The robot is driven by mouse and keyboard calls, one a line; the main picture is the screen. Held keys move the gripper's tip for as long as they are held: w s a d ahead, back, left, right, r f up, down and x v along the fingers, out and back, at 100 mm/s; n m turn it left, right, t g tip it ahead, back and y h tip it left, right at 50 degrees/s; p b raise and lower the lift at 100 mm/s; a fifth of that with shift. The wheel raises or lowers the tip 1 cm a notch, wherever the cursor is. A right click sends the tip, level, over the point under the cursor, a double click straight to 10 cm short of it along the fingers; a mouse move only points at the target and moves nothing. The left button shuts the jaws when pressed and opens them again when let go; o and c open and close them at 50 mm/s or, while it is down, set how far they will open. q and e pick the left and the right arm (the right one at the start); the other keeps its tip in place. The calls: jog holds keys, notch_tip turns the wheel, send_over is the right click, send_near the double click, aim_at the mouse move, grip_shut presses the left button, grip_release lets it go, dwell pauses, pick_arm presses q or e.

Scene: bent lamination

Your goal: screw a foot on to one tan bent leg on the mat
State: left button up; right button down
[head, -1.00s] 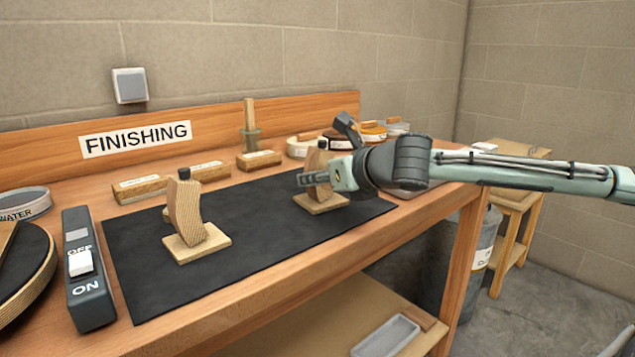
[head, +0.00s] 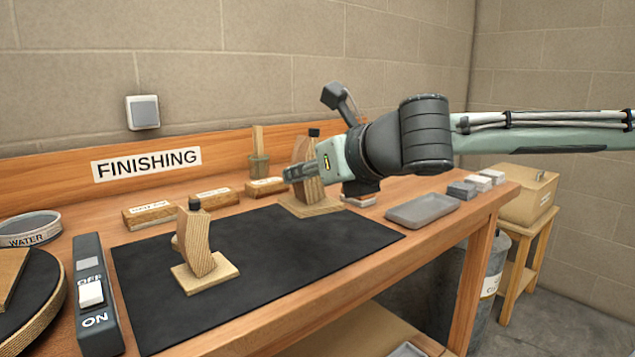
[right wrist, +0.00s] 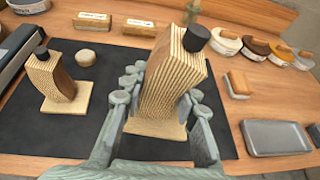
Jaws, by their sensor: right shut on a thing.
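My right gripper (head: 303,174) is shut on a tan bent leg (head: 303,188) at the back right of the mat. In the right wrist view the fingers (right wrist: 163,92) flank this leg (right wrist: 172,80). A black cap (right wrist: 196,38) tops it and a square base is at its bottom. Whether that base touches the mat is unclear. A second tan bent leg (head: 196,246) stands on its base on the mat's left half, with a black cap (head: 195,203). Behind it lies a small round tan piece (right wrist: 86,55). My left gripper is out of view.
The black mat (head: 270,265) has free room in its middle and front. A switch box (head: 92,310) stands left of it. Wooden blocks (head: 150,214) line the back. A grey tray (head: 422,209) and small blocks (head: 478,183) are on the right.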

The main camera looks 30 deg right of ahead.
jog(key=shift+s+a+r, duration=0.75)
jog(key=shift+a, duration=0.25)
jog(key=c, duration=1.7)
grip_release()
grip_shut()
